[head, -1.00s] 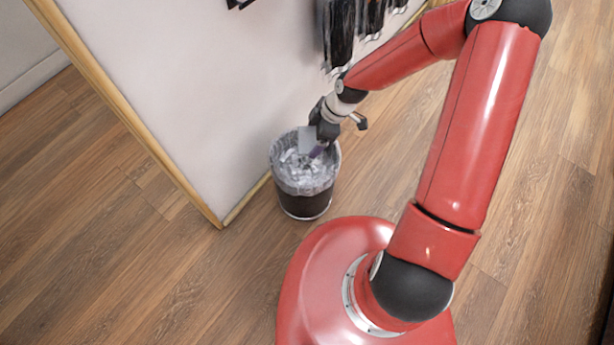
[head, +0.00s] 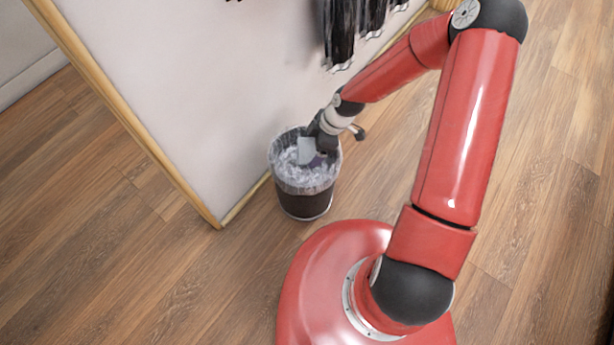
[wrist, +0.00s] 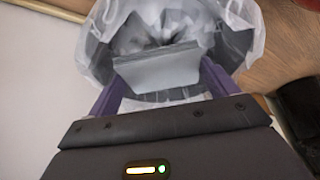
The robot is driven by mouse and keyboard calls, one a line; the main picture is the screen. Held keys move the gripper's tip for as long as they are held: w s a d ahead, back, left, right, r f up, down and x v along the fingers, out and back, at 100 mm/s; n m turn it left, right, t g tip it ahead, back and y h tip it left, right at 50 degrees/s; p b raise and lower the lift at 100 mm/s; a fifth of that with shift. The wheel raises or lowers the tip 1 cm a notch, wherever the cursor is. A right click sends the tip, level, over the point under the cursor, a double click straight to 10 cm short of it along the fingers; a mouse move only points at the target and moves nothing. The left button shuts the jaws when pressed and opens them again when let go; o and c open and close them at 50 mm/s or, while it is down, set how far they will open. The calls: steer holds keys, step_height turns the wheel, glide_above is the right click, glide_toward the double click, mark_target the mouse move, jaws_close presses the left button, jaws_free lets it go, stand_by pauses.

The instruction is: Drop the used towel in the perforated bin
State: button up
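The used towel is a small grey folded piece (head: 307,151), also in the wrist view (wrist: 158,70). My gripper (head: 318,156) has it between its purple fingers, one at each side of the towel in the wrist view (wrist: 160,78). The bin (head: 303,204) is dark, with a clear plastic liner over its rim; the liner also shows in the wrist view (wrist: 92,62). My gripper points down at the bin's mouth, with the towel over or just inside the opening. Perforations in the bin wall cannot be made out.
The bin stands on a wood floor (head: 110,240) close to a white panel (head: 190,90) with a wooden edge. Crumpled clear plastic shows inside the bin. Dark items (head: 340,35) hang on the panel above my forearm.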

steer(key=shift+o, duration=1.3)
steer(key=shift+r, duration=0.1)
steer(key=v, duration=0.7)
steer(key=shift+d+r+p, duration=0.2)
steer(key=shift+r+p, duration=0.1)
steer(key=shift+p, duration=0.1)
